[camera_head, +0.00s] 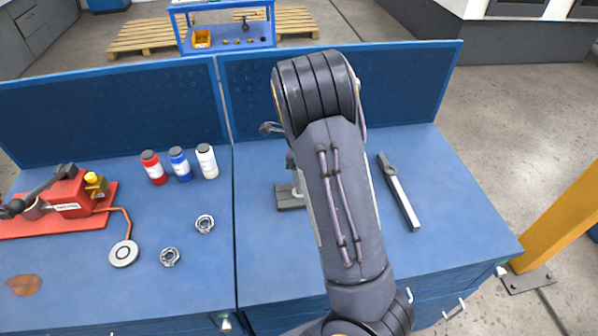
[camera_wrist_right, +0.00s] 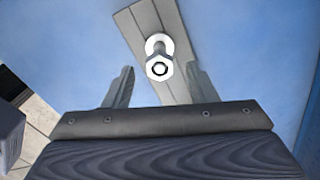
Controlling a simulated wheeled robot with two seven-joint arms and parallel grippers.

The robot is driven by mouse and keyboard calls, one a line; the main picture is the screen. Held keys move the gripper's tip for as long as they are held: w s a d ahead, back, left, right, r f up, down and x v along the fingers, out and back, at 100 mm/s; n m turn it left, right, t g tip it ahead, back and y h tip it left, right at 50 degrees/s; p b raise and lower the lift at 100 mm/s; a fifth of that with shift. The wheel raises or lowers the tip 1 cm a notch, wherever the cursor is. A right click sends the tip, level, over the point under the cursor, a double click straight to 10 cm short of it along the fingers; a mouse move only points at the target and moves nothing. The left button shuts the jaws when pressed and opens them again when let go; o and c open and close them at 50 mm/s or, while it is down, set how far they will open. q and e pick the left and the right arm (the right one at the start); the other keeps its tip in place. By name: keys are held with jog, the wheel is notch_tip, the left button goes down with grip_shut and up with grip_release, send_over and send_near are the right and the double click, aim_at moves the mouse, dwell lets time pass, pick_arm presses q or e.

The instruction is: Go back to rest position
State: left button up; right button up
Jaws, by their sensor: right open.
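My right arm (camera_head: 345,195) rises through the middle of the head view and hides its own gripper there. In the right wrist view my right gripper (camera_wrist_right: 160,82) is open, with its two fingers apart. Between and beyond the fingertips is a bright round fitting on a short stem (camera_wrist_right: 159,66), in front of a grey plate (camera_wrist_right: 150,18). No contact with the fingers shows. In the head view a grey stand base (camera_head: 289,197) and a grey handle-like part (camera_head: 270,128) show left of my arm, which covers the rest. My left gripper is not in view.
The blue workbench (camera_head: 440,235) has a raised back panel (camera_head: 410,80). A grey bar tool (camera_head: 399,192) lies right of my arm. To the left are a red device (camera_head: 68,200), several bottles (camera_head: 180,164), two metal rings (camera_head: 205,224) and a round disc (camera_head: 124,254).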

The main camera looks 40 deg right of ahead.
notch_tip(320, 180, up, 7)
jog(key=shift+f+b, duration=0.1)
jog(key=shift+b, duration=0.25)
jog(key=s+a+r+n+t+y+b, duration=0.1)
jog(key=s+a+n+t+y, duration=0.1)
jog(key=s+a+n, duration=0.7)
jog(key=s+a+r+n+t+y+b, duration=0.1)
jog(key=s+a+r+n+t+b, duration=0.1)
jog(key=s+a+n, duration=0.7)
jog(key=shift+s+a+n+t+y, duration=0.4)
jog(key=shift+s+n+t, duration=0.5)
jog(key=shift+s+n, duration=2.45)
jog(key=shift+w+n, duration=0.65)
jog(key=shift+w, duration=0.05)
